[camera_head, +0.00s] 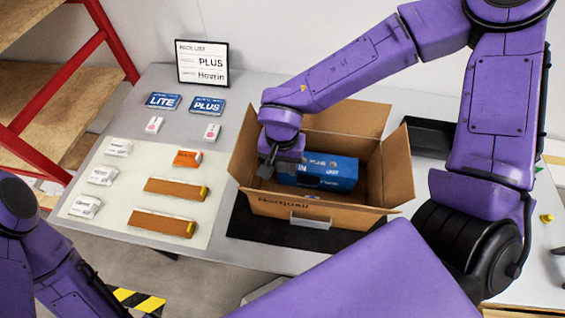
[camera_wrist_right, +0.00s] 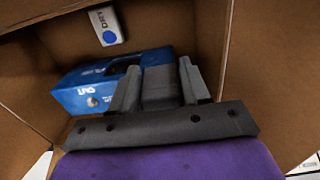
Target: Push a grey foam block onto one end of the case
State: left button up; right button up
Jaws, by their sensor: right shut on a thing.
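The blue case (camera_head: 340,172) lies inside the open cardboard box (camera_head: 285,207). It also shows in the right wrist view (camera_wrist_right: 85,92). My right gripper (camera_head: 266,168) is inside the box at its left side, beside the left end of the case. In the right wrist view my right gripper (camera_wrist_right: 158,92) is shut on a grey foam block (camera_wrist_right: 160,84). The block overlaps one end of the case in that view; whether it is seated on it is hidden. My left gripper is out of view; only purple links of my left arm show at lower left.
A white DRY packet (camera_wrist_right: 106,24) sits beyond the case. The box flaps (camera_head: 398,165) stand open around it, on a black mat (camera_head: 247,222). Left are a pale mat (camera_head: 140,205) with wrapped parts, two cards and a pack list sign (camera_head: 203,62). A black tray (camera_head: 430,137) is at right.

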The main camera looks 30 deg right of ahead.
jog(key=shift+f+b, duration=0.85)
jog(key=shift+f, duration=1.9)
dwell(1.9)
jog(key=o, duration=1.1)
notch_tip(320, 180, up, 7)
jog(key=p, duration=0.8)
